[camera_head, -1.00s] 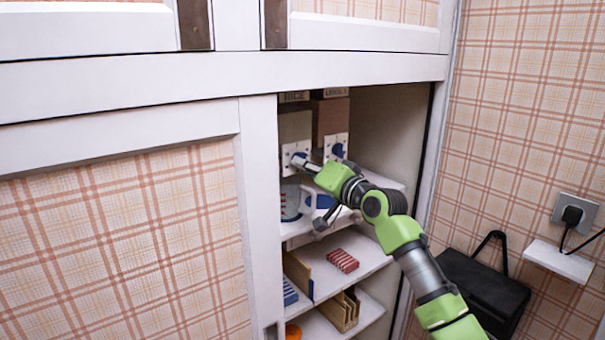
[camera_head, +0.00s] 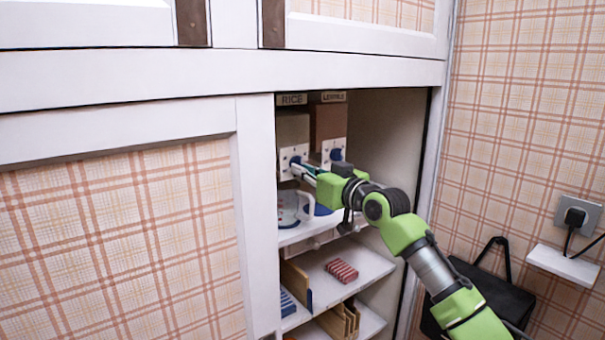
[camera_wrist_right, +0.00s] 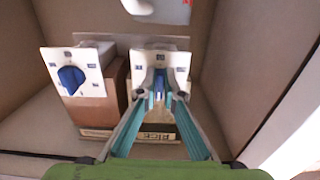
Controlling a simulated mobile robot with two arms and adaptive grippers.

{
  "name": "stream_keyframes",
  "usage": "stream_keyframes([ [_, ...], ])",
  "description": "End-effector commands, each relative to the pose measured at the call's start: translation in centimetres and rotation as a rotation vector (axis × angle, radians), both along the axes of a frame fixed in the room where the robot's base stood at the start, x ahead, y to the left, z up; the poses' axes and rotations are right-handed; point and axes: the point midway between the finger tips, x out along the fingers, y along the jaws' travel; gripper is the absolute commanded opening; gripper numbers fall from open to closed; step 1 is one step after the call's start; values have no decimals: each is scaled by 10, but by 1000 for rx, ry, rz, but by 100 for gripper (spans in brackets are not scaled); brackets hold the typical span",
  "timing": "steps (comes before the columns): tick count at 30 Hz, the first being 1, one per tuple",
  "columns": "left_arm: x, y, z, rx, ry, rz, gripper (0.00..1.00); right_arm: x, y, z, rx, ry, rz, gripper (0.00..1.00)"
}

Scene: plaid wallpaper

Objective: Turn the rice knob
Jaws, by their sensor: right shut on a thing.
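The rice dispenser (camera_head: 293,128) stands in the cupboard under a RICE label (camera_head: 292,99), with a white dial plate on its lower front. Its blue knob (camera_wrist_right: 159,84) sits between the fingertips in the right wrist view. My right gripper (camera_head: 296,168) reaches in from the right and is shut on that knob; the wrist view also shows its fingers (camera_wrist_right: 160,95) on either side of it. The lentils dispenser (camera_head: 328,120) stands just to the right, and its blue knob (camera_wrist_right: 71,79) is free in the wrist view. My left gripper is not in view.
The cupboard's white frame (camera_head: 257,200) is close on the left. A black bag (camera_head: 490,290) hangs at right.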

Motion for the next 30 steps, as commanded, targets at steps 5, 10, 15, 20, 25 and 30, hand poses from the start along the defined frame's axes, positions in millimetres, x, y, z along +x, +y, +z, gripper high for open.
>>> stream_keyframes([
  [5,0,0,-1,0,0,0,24,1,0,-5,-30,-11,0,0],
  [10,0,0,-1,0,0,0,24,1,0,-5,-38,-15,0,0],
  [15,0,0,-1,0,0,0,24,1,0,-5,-38,-15,0,0],
  [20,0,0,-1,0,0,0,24,1,0,-5,-38,-15,0,23],
  [25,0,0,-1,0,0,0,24,0,0,-3,-35,-18,0,24],
  [30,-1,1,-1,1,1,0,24,0,0,-2,-33,-19,0,24],
])
